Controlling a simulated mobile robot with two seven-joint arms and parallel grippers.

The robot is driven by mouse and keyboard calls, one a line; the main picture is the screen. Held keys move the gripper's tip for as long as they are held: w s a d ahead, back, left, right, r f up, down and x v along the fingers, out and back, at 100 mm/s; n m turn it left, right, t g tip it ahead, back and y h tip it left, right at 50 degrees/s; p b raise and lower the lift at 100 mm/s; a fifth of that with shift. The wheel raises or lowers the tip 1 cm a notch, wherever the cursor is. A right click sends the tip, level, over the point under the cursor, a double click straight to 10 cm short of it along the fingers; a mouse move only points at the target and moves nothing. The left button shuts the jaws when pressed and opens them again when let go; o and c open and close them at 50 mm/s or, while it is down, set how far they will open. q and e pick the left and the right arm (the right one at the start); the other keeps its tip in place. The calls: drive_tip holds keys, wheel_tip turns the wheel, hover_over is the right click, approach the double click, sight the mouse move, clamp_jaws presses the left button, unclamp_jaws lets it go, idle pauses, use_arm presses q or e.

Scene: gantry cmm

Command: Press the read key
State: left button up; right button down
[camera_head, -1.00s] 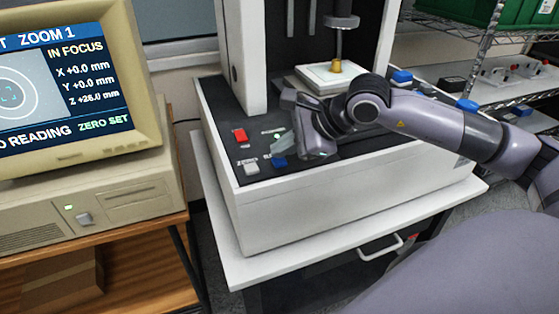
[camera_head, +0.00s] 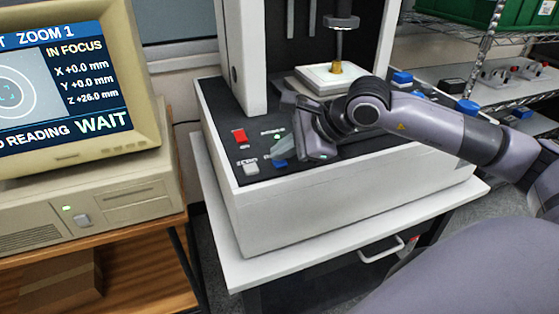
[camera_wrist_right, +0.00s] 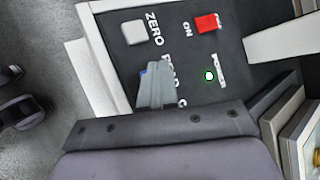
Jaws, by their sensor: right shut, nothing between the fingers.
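The blue read key (camera_head: 279,163) is on the dark front panel of the measuring machine. In the right wrist view only a sliver of the blue key (camera_wrist_right: 143,71) shows beside my fingertips, and the READ label is partly covered. My right gripper (camera_head: 281,149) is shut and empty, its fingertips over the key. In the right wrist view the closed fingertips (camera_wrist_right: 154,72) overlap the key; whether they touch it is hard to tell. The monitor (camera_head: 75,90) shows WAIT and +26.0 mm for Z. My left gripper is not in view.
A white ZERO key (camera_head: 250,167) and a red key (camera_head: 239,136) sit near the read key. A lit green lamp (camera_wrist_right: 209,76) is beside them. Behind my gripper, a white plate (camera_head: 318,80) bears a brass part (camera_head: 336,68) under the probe.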

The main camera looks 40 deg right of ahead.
sight(283, 163)
idle(0.4)
drive_tip(key=shift+r+p, duration=0.3)
drive_tip(key=shift+r, duration=0.45)
drive_tip(key=shift+r+p, duration=1.55)
drive_tip(key=shift+r, duration=1)
